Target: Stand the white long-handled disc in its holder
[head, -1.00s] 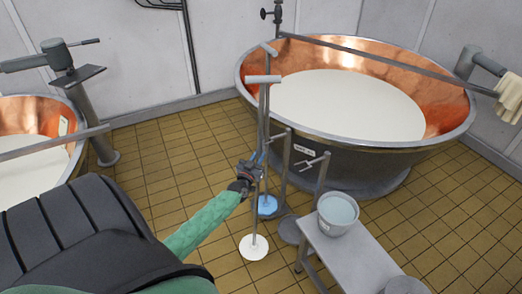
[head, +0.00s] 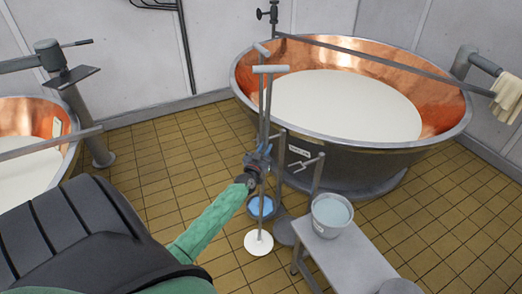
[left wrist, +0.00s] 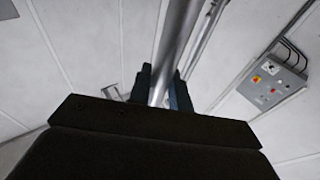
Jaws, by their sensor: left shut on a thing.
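The white disc (head: 258,243) is at the lower end of a long upright metal handle with a pale T-shaped grip (head: 270,69) on top. My left gripper (head: 259,163) is shut on the handle around its middle. The handle also shows between the fingers in the left wrist view (left wrist: 172,55). The disc looks low over the floor; I cannot tell whether it touches. A grey post with forked prongs (head: 310,162), seemingly the holder, is to the right of the disc, apart from it. My right gripper is out of view.
A blue disc tool (head: 261,206) stands just behind, by another grey post (head: 281,150). A round grey base (head: 285,232) is close to the white disc. A bench (head: 345,262) with a bucket (head: 332,215) stands right. The large copper vat (head: 375,155) is behind.

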